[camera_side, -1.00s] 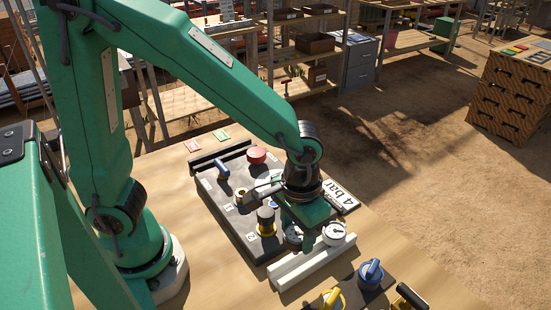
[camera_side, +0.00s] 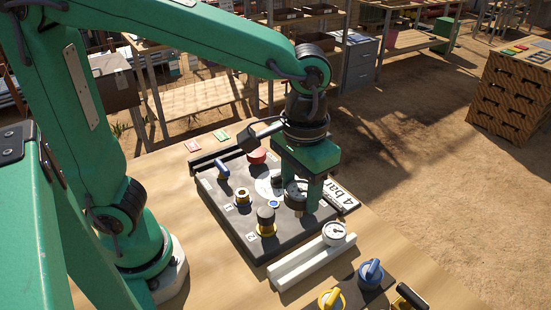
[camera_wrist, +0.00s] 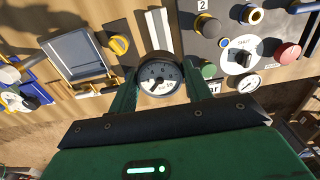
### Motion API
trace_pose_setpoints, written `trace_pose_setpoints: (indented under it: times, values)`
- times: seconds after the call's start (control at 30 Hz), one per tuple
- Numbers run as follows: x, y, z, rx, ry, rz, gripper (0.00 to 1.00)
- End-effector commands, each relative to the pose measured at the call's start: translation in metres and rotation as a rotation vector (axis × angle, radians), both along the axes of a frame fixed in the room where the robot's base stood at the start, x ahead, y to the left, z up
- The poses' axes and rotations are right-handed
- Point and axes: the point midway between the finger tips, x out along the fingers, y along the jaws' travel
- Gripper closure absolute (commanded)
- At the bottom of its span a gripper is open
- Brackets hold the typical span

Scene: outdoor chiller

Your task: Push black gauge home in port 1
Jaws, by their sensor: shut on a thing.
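My gripper (camera_side: 303,194) is shut on a black-rimmed gauge (camera_side: 295,192), held above the right part of the dark panel (camera_side: 240,232). In the wrist view the gauge (camera_wrist: 160,77) sits between my two fingers (camera_wrist: 161,90), its pale dial facing the camera. Port 2 has a black cap (camera_side: 266,215) on a brass base. In the wrist view the brass port (camera_wrist: 251,14) shows at top right.
A blue lever (camera_side: 222,169) and red button (camera_side: 257,156) rise from the panel. Blue (camera_side: 370,272) and yellow (camera_side: 332,299) knobs stand at front right.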

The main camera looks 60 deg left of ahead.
Motion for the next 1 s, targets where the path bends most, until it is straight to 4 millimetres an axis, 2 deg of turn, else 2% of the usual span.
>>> trace_pose_setpoints:
  times: [0.03, 0.37, 0.67, 1.0]
  values:
    - [0.002, 0.004, 0.004, -0.001, -0.002, 0.011, 0.92]
    - [0.015, 0.051, 0.003, 0.0, -0.001, 0.119, 0.92]
    - [0.021, 0.11, 0.003, 0.0, -0.001, 0.255, 0.92]
    - [0.014, 0.176, 0.003, 0.0, -0.001, 0.411, 0.92]
